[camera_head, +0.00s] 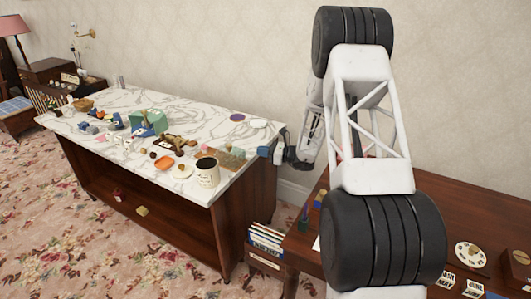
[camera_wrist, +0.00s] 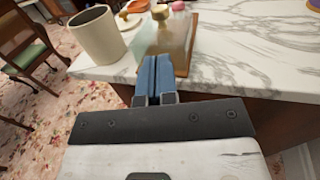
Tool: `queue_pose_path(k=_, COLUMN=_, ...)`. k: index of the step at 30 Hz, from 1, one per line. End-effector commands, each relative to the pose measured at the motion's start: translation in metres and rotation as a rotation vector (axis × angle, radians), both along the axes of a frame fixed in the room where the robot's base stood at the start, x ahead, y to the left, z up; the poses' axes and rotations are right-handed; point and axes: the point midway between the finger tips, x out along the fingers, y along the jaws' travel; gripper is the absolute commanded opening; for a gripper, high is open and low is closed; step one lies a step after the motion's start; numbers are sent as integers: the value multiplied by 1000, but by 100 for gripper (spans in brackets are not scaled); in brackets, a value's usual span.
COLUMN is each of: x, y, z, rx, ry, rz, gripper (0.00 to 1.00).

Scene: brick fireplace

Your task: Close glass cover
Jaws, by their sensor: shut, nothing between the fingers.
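The glass cover (camera_wrist: 178,32) is clear and hard to make out, with a gold knob (camera_wrist: 160,12) near its far end in the wrist view. It is at a thin wooden board (camera_wrist: 182,69) by the near edge of the marble top. In the head view it shows faintly (camera_head: 229,154) near the right end of the table. Whether it lies flat or tilted I cannot tell. My gripper (camera_wrist: 156,62) has its blue fingers shut together and empty, just in front of the board. In the head view my gripper (camera_head: 266,151) is at the table's right edge; contact is unclear.
A cream mug (camera_wrist: 98,36) stands left of the board, close to the fingers. The marble to the board's right is clear nearby. A dark wooden table (camera_head: 465,215) is at right.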

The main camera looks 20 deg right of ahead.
Motion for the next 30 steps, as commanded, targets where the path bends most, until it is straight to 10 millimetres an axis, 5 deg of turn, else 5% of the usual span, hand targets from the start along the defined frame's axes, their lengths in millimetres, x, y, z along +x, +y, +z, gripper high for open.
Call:
queue_pose_path(k=18, x=44, y=78, z=-1, rx=-1, ry=0, rz=2, gripper=0)
queue_pose_path(k=30, x=54, y=93, z=-1, rx=-1, ry=0, rz=0, gripper=0)
